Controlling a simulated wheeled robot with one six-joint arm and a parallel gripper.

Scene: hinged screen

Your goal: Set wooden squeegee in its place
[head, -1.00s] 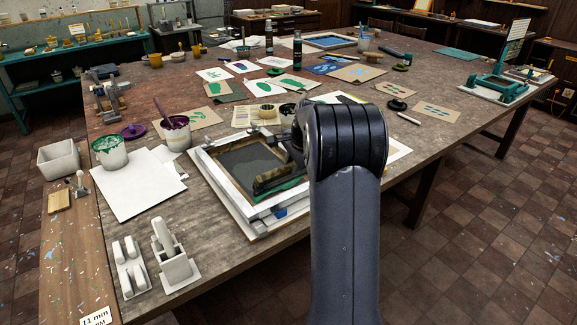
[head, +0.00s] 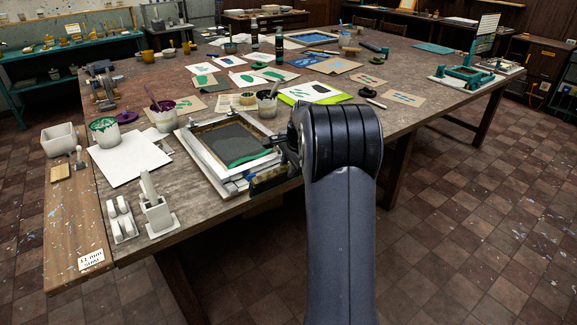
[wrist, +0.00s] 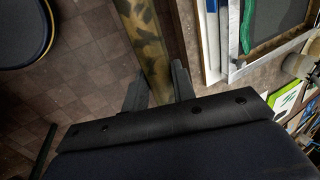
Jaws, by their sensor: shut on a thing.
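The wooden squeegee, a stained brown bar with dark blotches, is between the fingers of my gripper in the wrist view (wrist: 145,38). My gripper (wrist: 157,82) is shut on it. In the head view the squeegee (head: 272,183) shows as a dark bar by the table's front edge, beside the screen frame; my arm hides part of it and most of the gripper. The hinged screen (head: 187,148) lies on the table with green ink on its dark mesh. In the wrist view floor tiles show below the squeegee.
White holders (head: 158,217) (head: 121,226) stand at the table's front left corner. Ink tubs (head: 105,134) (head: 165,118) and white paper (head: 128,160) lie left of the screen. Prints and bottles fill the table's middle. Tiled floor (head: 440,220) is open at right.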

